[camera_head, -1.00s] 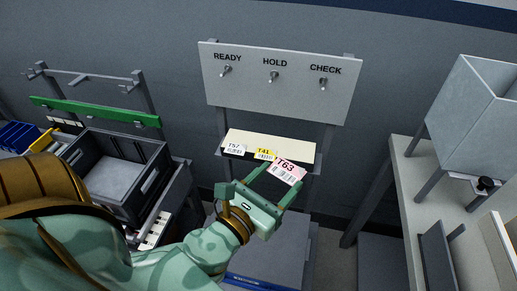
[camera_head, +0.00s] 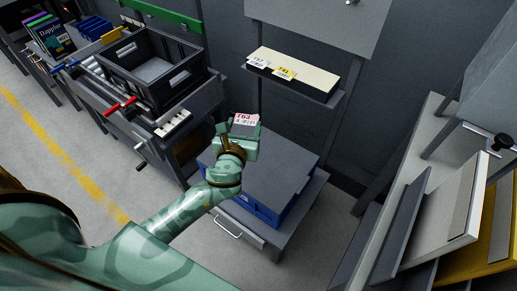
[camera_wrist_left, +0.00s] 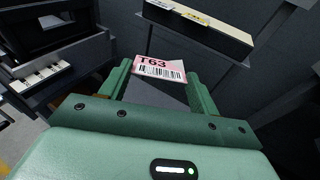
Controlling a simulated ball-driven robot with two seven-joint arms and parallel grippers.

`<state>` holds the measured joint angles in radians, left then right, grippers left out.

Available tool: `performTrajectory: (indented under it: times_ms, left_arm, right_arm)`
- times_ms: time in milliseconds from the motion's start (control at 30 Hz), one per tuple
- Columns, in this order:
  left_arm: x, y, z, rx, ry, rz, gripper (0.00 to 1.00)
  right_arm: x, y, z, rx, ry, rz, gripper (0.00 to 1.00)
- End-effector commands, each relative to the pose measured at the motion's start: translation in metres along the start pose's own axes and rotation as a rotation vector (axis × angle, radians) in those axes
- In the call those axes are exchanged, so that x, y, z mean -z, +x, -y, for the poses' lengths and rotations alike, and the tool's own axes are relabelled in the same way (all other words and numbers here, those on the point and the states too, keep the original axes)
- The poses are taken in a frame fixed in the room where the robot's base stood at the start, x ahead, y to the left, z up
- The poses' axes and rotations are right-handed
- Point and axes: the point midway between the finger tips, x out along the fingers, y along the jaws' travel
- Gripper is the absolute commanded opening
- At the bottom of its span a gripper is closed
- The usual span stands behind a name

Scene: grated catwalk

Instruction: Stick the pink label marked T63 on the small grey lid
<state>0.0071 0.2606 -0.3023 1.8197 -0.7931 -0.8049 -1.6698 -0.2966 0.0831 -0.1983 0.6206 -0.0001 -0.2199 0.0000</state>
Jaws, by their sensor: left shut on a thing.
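The pink label marked T63 (camera_head: 246,119) is held at the tips of my left gripper (camera_head: 243,128), which is shut on it. In the left wrist view the label (camera_wrist_left: 160,68) spans the two green fingers, its print and barcode facing up. A flat grey lid (camera_head: 270,170) lies on a blue box on a low stand, below and right of the gripper. The label is apart from it. I cannot tell whether this is the small one. The gripper and arm hide part of the lid's left side. My right gripper is not in view.
A cream shelf (camera_head: 296,70) on the wall holds a white T57 label (camera_head: 257,62) and a yellow T41 label (camera_head: 284,74). A black crate (camera_head: 185,78) stands at upper left. A bench with tilted panels (camera_head: 440,200) stands at right. The floor at left is clear.

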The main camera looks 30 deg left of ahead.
Motion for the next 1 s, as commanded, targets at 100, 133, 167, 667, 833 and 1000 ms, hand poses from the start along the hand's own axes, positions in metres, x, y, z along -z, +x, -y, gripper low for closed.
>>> performTrajectory:
  times_ms: [100, 133, 167, 667, 833, 1000]
  left_arm:
    - [0.074, 0.055, 0.002, -0.072, -0.017, -0.071, 0.41]
    - [0.087, 0.065, 0.003, -0.086, -0.020, -0.084, 0.41]
    - [0.100, 0.074, 0.005, -0.099, -0.024, -0.096, 0.41]
    - [0.182, 0.118, 0.024, -0.154, -0.040, -0.163, 0.41]
    - [0.209, 0.122, 0.024, -0.154, -0.039, -0.166, 0.41]
    - [0.233, 0.127, 0.024, -0.153, -0.039, -0.167, 0.41]
  right_arm:
    - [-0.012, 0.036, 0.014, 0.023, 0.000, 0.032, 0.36]
    - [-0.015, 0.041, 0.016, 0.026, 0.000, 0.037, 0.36]
    - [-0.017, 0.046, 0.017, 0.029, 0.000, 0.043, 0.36]
    - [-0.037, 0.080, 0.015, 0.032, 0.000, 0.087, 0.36]
    - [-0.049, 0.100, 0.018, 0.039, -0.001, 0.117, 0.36]
    - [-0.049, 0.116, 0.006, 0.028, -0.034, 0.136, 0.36]
